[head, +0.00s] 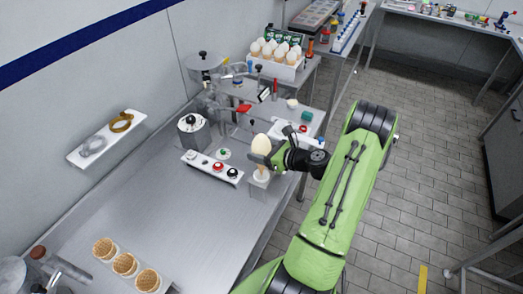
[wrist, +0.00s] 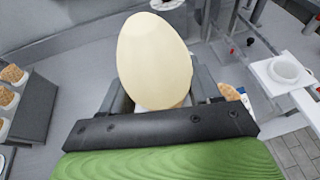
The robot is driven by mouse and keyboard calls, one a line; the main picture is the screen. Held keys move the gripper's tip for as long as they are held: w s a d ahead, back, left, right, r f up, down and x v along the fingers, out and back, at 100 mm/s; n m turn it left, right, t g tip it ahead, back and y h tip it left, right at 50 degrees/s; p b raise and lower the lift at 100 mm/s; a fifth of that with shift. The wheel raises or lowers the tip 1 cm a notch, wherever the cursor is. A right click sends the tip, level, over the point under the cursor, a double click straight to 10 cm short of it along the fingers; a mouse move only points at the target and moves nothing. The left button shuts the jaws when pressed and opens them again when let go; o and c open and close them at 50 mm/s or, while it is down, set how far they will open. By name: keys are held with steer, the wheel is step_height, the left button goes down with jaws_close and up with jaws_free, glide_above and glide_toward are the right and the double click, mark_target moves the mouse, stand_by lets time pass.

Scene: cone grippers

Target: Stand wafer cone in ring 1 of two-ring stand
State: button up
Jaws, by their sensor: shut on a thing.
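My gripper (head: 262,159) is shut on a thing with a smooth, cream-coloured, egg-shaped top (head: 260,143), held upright. I take it to be the wafer cone; its lower part is mostly hidden by the jaws. In the wrist view the cream top (wrist: 155,60) rises between the jaws (wrist: 158,105). A small white block (head: 259,186) stands just below my gripper near the table's right edge; I cannot tell whether the cone touches it. In the wrist view a white stand with a round ring (wrist: 287,70) is at the right, apart from the jaws. I see no ring number.
A white panel with red and black knobs (head: 213,167) lies left of my gripper. Several waffle-patterned cones (head: 125,264) sit at the front left. A white crate of cream-topped cones (head: 277,69) stands at the back. The steel table's middle (head: 160,205) is clear.

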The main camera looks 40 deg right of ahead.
mark_target(262, 169)
stand_by(0.4)
steer(key=shift+f+b, duration=3.25)
steer(key=shift+f, duration=1.5)
steer(key=o, duration=0.8)
steer(key=shift+r, duration=0.1)
steer(key=v, duration=1.5)
steer(key=shift+s+d+r, duration=0.15)
steer(key=shift+s, duration=0.2)
